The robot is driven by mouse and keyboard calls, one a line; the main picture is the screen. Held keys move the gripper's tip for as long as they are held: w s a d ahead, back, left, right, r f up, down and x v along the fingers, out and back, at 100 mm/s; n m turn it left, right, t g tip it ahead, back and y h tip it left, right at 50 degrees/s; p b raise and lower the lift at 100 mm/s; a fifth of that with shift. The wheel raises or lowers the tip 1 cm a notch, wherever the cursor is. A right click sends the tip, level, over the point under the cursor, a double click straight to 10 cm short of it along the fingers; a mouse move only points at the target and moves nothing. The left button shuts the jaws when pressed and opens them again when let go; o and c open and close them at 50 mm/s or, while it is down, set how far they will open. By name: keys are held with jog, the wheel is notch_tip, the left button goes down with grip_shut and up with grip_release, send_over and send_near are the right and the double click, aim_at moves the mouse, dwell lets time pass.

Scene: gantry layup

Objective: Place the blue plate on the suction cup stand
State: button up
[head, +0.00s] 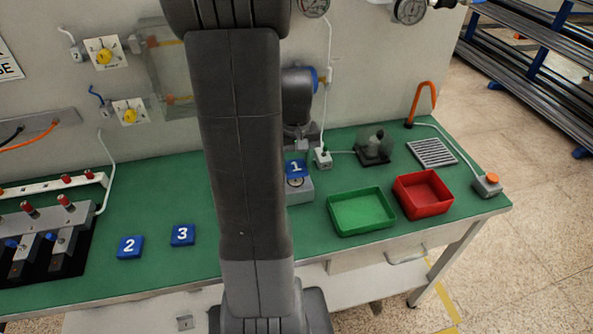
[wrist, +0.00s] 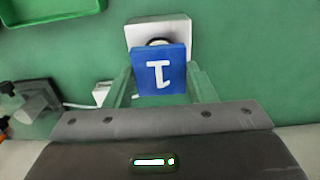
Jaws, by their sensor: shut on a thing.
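The blue plate marked 1 (wrist: 160,72) is held between the two fingers of my gripper (wrist: 161,84) in the wrist view. The plate also shows in the head view (head: 296,168), below my wrist. The suction cup stand (head: 302,192) is a light grey block with a dark ring on its top. In the wrist view the stand (wrist: 140,30) lies beyond the plate, and the plate covers part of its dark ring. I cannot tell whether the plate touches the cup or hangs above it.
Blue plates 2 (head: 130,247) and 3 (head: 182,235) lie on the green bench (head: 160,205). A green tray (head: 361,211) and a red tray (head: 423,194) stand right of the stand. A small white box (head: 322,158) with a cable is close behind. My arm hides the bench middle.

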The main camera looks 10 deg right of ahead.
aim_at(296, 166)
jog(key=shift+f, duration=1.75)
jog(key=shift+f, duration=0.25)
jog(key=o, duration=1)
jog(key=shift+r, duration=0.1)
jog(key=shift+c, duration=0.2)
jog(key=shift+r, duration=0.1)
notch_tip(296, 166, up, 12)
